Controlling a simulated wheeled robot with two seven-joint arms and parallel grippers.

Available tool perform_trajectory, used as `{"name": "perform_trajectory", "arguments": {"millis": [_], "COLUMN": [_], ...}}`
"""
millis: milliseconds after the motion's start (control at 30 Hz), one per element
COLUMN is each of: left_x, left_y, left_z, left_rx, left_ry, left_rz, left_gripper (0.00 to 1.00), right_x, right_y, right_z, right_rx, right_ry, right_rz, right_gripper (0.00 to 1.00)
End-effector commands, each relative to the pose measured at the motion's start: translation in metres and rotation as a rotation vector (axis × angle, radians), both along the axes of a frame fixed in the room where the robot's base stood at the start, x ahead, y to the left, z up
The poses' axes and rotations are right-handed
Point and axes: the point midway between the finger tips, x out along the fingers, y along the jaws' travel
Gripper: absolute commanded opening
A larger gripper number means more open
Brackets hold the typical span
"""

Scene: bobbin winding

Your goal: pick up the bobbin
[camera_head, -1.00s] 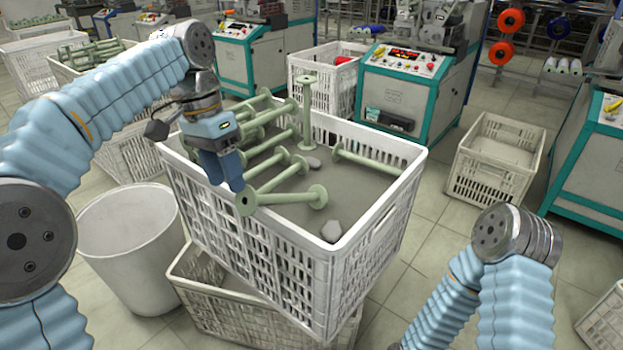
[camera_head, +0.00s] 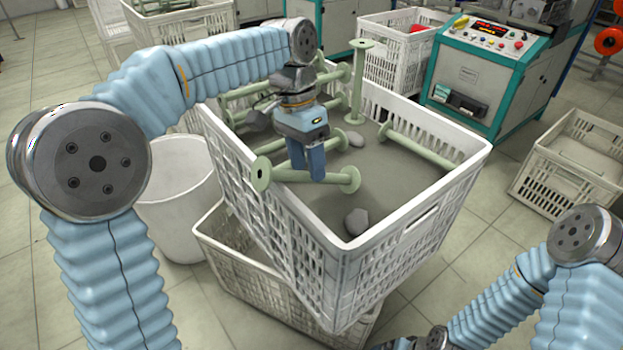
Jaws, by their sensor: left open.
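Several pale green bobbins lie in the white upper crate (camera_head: 440,215). The nearest bobbin (camera_head: 286,176) lies across the crate, its left flange by the crate's left wall and its right flange over the grey floor. My left gripper (camera_head: 308,177) points down at this bobbin's middle, its blue fingers hiding part of the shaft. It is open; I cannot tell whether the fingers touch the bobbin. One bobbin (camera_head: 357,85) stands upright at the back, and another (camera_head: 418,148) lies along the right wall. My right arm shows at lower right, its gripper out of view.
Grey lumps (camera_head: 356,221) lie on the crate's floor. The upper crate sits on a lower white crate (camera_head: 225,255). A white bin (camera_head: 178,225) stands left, a teal-edged machine (camera_head: 490,80) behind, and an empty-looking crate (camera_head: 570,160) at right.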

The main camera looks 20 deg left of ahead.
Motion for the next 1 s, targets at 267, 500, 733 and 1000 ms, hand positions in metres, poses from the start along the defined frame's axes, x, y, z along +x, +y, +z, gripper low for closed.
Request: {"name": "perform_trajectory", "arguments": {"millis": [267, 500, 733, 1000], "left_x": [-0.007, -0.008, -0.008, -0.008], "left_y": [-0.009, -0.011, -0.011, -0.011], "left_z": [-0.04, -0.05, -0.049, -0.049], "left_rx": [0.0, 0.0, 0.0, 0.0], "left_ry": [0.002, 0.0, 0.0, 0.0], "left_rz": [-0.001, 0.0, 0.0, -0.001], "left_gripper": [0.52, 0.52, 0.32, 0.0], "right_x": [0.001, 0.001, 0.001, 0.002], "right_y": [-0.003, -0.003, -0.003, -0.003], "right_z": [-0.008, -0.009, -0.009, -0.009], "right_rx": [-0.004, -0.004, -0.004, -0.004], "right_ry": [-0.002, -0.003, -0.003, -0.003], "right_rz": [-0.005, -0.006, -0.006, -0.006], "right_gripper": [0.94, 0.94, 0.94, 0.94]}}
